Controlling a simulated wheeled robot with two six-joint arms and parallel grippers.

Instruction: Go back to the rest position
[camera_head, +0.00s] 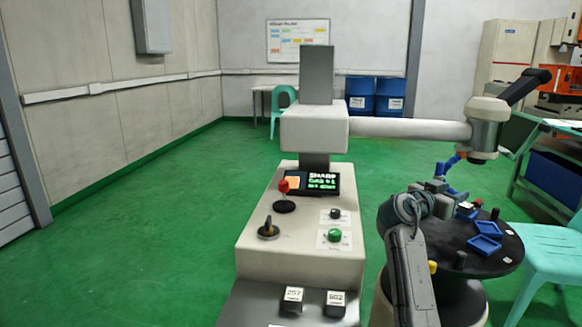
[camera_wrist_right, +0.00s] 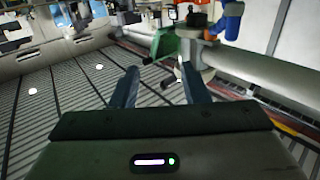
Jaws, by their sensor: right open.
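My right arm rises from the bottom of the head view, right of the machine console. Beyond the fingertips are a green part (camera_wrist_right: 172,42) and a blue part, both set back from the jaws. In the head view the fingertips are small and overlap blue things behind. My left arm and gripper do not show.
The console (camera_head: 260,245) has a red-knobbed lever (camera_head: 284,189), a lit display (camera_head: 318,184) and a green button (camera_head: 335,235). Blue trays (camera_head: 484,245) and small pegs are on the round table. A turquoise chair (camera_head: 552,258) stands at its right. Green floor is open at left.

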